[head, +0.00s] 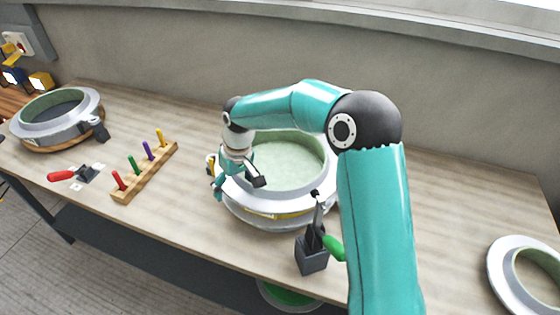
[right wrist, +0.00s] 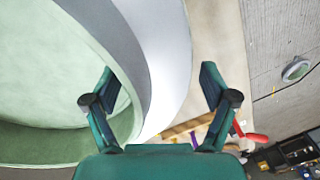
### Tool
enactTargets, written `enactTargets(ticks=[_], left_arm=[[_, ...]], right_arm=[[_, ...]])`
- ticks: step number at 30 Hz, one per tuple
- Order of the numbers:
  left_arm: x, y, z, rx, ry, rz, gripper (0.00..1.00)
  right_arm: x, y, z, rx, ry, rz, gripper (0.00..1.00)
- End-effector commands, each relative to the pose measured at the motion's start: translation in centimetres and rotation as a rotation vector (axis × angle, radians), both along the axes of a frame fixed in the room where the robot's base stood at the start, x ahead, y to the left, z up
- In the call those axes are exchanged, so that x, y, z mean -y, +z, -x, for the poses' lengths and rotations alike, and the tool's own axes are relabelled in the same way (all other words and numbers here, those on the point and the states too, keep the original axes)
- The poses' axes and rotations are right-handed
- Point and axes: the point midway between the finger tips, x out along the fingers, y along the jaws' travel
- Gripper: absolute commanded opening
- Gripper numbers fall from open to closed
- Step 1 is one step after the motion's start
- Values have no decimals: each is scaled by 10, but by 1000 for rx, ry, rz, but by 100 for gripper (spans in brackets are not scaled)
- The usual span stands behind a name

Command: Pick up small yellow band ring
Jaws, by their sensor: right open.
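A pale grey ring mould with a green inside (head: 318,195) and a yellow band on its front side stands on the bench in the middle of the head view. I take it as the yellow band ring. My right gripper (head: 238,186) is open and empty at its left rim, pointing down. In the right wrist view the ring's pale wall (right wrist: 160,45) passes between the open fingers, one over the inner side and one beyond the outer side. I cannot tell whether they touch it. My right arm hides part of the far rim. My left gripper is not in view.
A dark holder (head: 312,257) with a green-handled tool stands close in front of the ring. A wooden rack (head: 146,178) of coloured pegs stands to its left. Another ring mould (head: 60,127) is at far left, another ring (head: 497,270) at far right.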

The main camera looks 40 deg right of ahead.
Motion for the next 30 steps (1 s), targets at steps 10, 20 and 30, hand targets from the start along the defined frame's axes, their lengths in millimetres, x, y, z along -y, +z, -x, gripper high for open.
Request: enactTargets(ticks=[10,20,30], left_arm=[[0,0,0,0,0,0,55],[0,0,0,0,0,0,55],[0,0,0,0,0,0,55]], right_arm=[[0,-1,0,1,0,0,61],[0,0,0,1,1,0,6],[1,2,-1,6,2,3,0]])
